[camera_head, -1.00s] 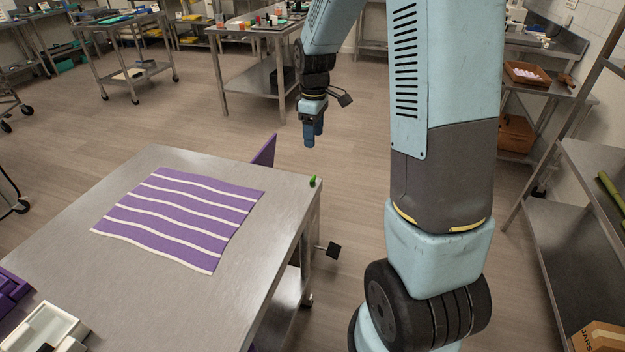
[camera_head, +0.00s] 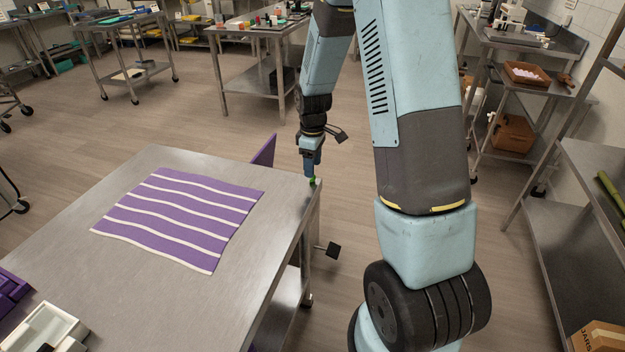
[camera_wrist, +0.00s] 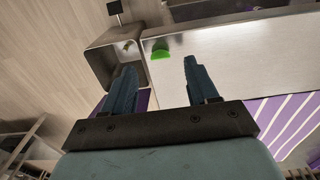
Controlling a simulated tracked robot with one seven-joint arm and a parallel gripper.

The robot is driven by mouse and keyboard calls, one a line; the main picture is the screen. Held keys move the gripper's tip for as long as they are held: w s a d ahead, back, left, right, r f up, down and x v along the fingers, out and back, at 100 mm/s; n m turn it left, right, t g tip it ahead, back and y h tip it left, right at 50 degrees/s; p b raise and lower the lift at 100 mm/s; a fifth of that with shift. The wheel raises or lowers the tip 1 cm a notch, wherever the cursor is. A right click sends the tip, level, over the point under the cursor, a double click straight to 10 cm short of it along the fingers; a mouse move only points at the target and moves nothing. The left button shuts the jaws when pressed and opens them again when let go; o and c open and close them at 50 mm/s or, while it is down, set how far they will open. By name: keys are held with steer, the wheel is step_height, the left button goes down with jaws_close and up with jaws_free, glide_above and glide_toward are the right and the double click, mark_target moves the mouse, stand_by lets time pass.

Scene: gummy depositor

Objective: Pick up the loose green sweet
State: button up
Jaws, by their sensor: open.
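The green sweet (camera_head: 313,182) lies on the steel table (camera_head: 180,290) near its back right corner. In the wrist view the sweet (camera_wrist: 161,50) shows ahead of the fingertips, between their lines, a little nearer the left finger. My gripper (camera_head: 311,175) points down at that corner, just above or beside the sweet in the head view. In the wrist view my gripper (camera_wrist: 160,65) is open with nothing between its two blue fingers. I cannot tell whether a fingertip touches the sweet.
A purple and white striped mat (camera_head: 180,215) lies on the table left of the sweet. A purple panel (camera_head: 264,151) rises behind the table's back edge. A pale tray (camera_head: 45,328) sits at the front left. The steel around the sweet is bare, and the table edge is close.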

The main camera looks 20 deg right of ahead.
step_height(320, 180, down, 4)
steer(key=shift+f, duration=0.1)
jaws_close()
stand_by(0.6)
